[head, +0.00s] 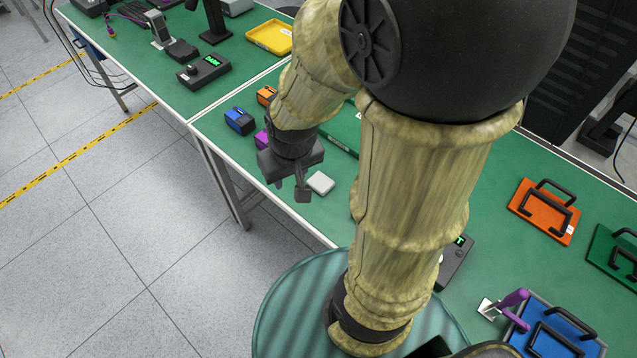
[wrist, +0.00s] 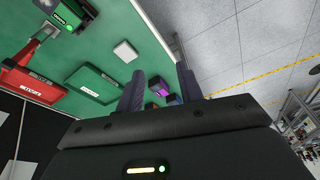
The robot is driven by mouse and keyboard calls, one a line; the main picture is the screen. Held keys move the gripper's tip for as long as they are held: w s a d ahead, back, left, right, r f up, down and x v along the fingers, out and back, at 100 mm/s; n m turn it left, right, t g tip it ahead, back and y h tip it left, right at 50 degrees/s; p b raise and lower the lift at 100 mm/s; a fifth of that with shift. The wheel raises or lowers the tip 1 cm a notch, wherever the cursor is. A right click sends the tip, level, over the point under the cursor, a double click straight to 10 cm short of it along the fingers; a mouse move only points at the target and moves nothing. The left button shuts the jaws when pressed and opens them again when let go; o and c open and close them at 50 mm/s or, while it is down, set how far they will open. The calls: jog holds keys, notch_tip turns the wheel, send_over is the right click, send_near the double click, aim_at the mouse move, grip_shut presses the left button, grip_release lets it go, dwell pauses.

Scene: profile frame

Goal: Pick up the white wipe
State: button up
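The white wipe (head: 320,183) looks like a small, flat, pale square lying on the green bench top near its front edge. It also shows in the wrist view (wrist: 125,52), above and left of the fingertips. My gripper (head: 291,190) is just left of the wipe in the head view, above the bench edge and apart from it. In the wrist view my gripper (wrist: 160,72) has its two dark fingers spread, with nothing held between them. The wipe is fully visible.
Blue (head: 239,121), purple (head: 261,139) and orange (head: 266,95) small boxes stand behind my gripper. A green tray (head: 342,138) lies behind the wipe, partly hidden by my arm. The wrist view also shows a red tray (wrist: 32,92). Bare bench surrounds the wipe.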

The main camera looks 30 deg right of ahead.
jog(key=o, duration=0.4)
jog(key=shift+w, duration=0.1)
jog(key=shift+c, duration=0.2)
jog(key=o, duration=0.3)
jog(key=shift+w+d+f, duration=0.1)
jog(key=shift+w+d, duration=0.05)
jog(key=shift+w, duration=0.1)
jog(key=shift+o, duration=1.1)
jog(key=w+d+f+n+g+b, duration=0.2)
jog(key=w+d+f, duration=0.2)
jog(key=w, duration=0.3)
jog(key=shift+w+d, duration=0.4)
jog(key=shift+d, duration=0.15)
jog(key=w+d+f+n+g+b, duration=0.1)
jog(key=w+d+f+n+g, duration=0.1)
jog(key=w+d+f, duration=0.3)
jog(key=shift+w+d, duration=0.3)
jog(key=shift+d, duration=0.85)
jog(key=shift+f, duration=0.1)
jog(key=p, duration=0.3)
send_over(318, 181)
notch_tip(318, 181, down, 12)
jog(key=shift+r, duration=0.1)
